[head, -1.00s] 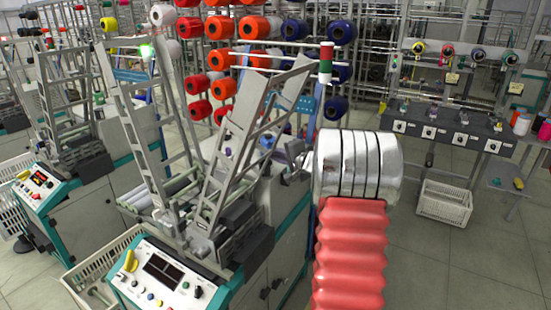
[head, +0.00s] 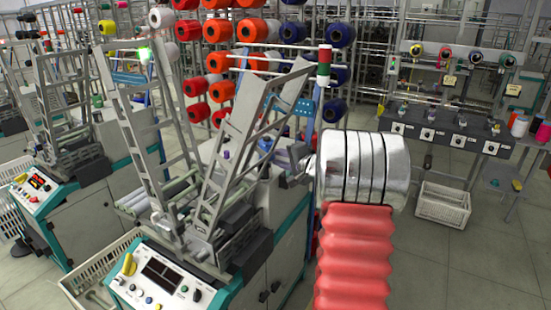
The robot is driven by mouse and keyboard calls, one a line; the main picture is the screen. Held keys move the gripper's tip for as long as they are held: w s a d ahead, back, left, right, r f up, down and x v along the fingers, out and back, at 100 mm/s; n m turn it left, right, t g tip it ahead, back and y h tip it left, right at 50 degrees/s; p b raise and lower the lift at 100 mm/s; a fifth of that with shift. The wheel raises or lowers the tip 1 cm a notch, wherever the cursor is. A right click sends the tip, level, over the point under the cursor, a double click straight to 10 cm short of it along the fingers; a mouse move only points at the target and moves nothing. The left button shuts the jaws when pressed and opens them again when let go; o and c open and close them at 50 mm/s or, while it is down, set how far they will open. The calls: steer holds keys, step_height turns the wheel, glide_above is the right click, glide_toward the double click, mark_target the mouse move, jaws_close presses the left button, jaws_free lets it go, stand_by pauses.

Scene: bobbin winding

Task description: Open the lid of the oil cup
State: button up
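My arm, with a silver banded section and a red ribbed sleeve, rises in the right middle of the head view. A small grey part of what looks like my gripper (head: 303,170) shows at the left edge of the silver section, over the right side of the winding machine (head: 283,237). Its fingers are too small and too covered to tell open from shut. I cannot make out the oil cup or its lid with certainty. Small purple and blue parts (head: 265,145) sit on the machine top behind the slanted frame, left of the gripper.
Slanted metal frames (head: 245,130) rise from the machine beside my arm. A red, white and green signal lamp (head: 323,67) stands just above the silver section. A control panel (head: 160,272) is at the front. A white crate (head: 442,205) stands on the clear floor at right.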

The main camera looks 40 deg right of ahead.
steer(key=v, duration=1.2)
steer(key=shift+w+a, duration=0.15)
steer(key=shift+a, duration=0.2)
steer(key=shift+c, duration=1.4)
steer(key=a+n+g+y, duration=0.1)
steer(key=a, duration=0.4)
steer(key=a+f+n+g+y, duration=0.1)
steer(key=a+n, duration=0.1)
steer(key=a, duration=0.4)
steer(key=a+n+g+y, duration=0.1)
steer(key=a+y, duration=0.1)
steer(key=a, duration=0.3)
steer(key=shift+s+a+f, duration=0.15)
steer(key=shift+s+f, duration=0.05)
jaws_close()
steer(key=s+a+n+g+y, duration=0.1)
steer(key=s+a+n+g, duration=0.35)
steer(key=a, duration=0.95)
steer(key=s+a+f+n+g+h, duration=0.1)
steer(key=s+a+n+h, duration=0.1)
steer(key=s+a+n, duration=0.2)
steer(key=s+a+n+g+h, duration=0.1)
steer(key=s+a+n, duration=0.4)
steer(key=s, duration=0.8)
steer(key=shift+s+a+f+h, duration=0.15)
steer(key=shift+a+f+h, duration=0.3)
steer(key=shift+a, duration=0.95)
